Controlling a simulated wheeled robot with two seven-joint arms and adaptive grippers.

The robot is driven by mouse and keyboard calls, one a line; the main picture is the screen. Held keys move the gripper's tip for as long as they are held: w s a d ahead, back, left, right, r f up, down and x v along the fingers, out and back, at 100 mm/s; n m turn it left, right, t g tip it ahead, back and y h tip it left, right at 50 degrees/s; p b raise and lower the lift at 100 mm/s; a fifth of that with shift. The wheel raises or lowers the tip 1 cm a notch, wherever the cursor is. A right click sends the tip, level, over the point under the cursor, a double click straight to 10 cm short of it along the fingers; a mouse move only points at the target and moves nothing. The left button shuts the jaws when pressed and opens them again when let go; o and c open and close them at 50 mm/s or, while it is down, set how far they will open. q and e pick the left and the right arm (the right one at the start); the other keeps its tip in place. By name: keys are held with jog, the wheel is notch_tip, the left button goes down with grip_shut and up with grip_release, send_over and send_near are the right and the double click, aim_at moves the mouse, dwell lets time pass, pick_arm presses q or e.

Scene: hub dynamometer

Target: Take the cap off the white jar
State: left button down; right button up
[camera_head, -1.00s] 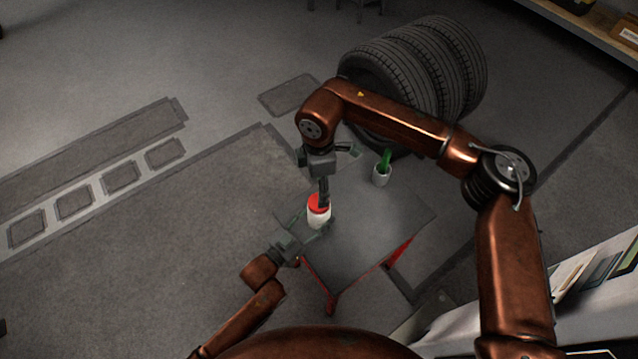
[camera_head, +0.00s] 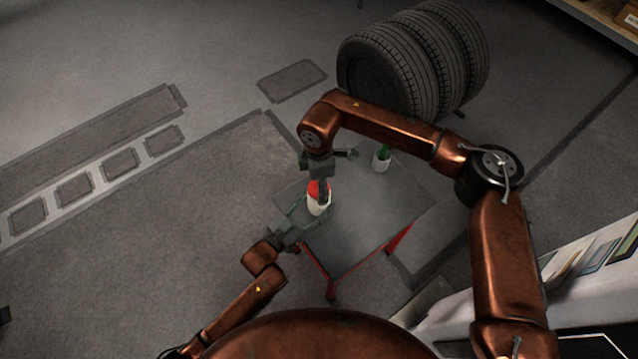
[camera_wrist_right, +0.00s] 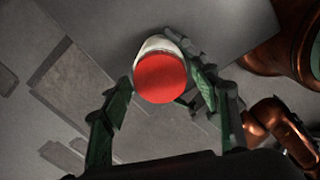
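A white jar (camera_head: 317,209) with a red cap (camera_head: 313,187) stands at the left corner of a small grey table. My left gripper (camera_head: 306,216) is low at the jar, with its fingers reaching along the jar's sides; I cannot tell whether they press on it.
The grey table (camera_head: 365,225) has red legs and a clear middle. Large black tires (camera_head: 390,75) stand on the floor behind.

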jog(key=c, duration=1)
jog(key=n, duration=0.6)
jog(key=shift+n, duration=0.3)
jog(key=shift+c, duration=0.4)
jog(key=n, duration=0.6)
jog(key=shift+r, duration=0.1)
jog(key=n, duration=0.3)
jog(key=shift+n, duration=0.4)
jog(key=n, duration=3)
jog(key=shift+r, duration=0.1)
jog(key=n, duration=0.7)
jog(key=shift+n, duration=0.4)
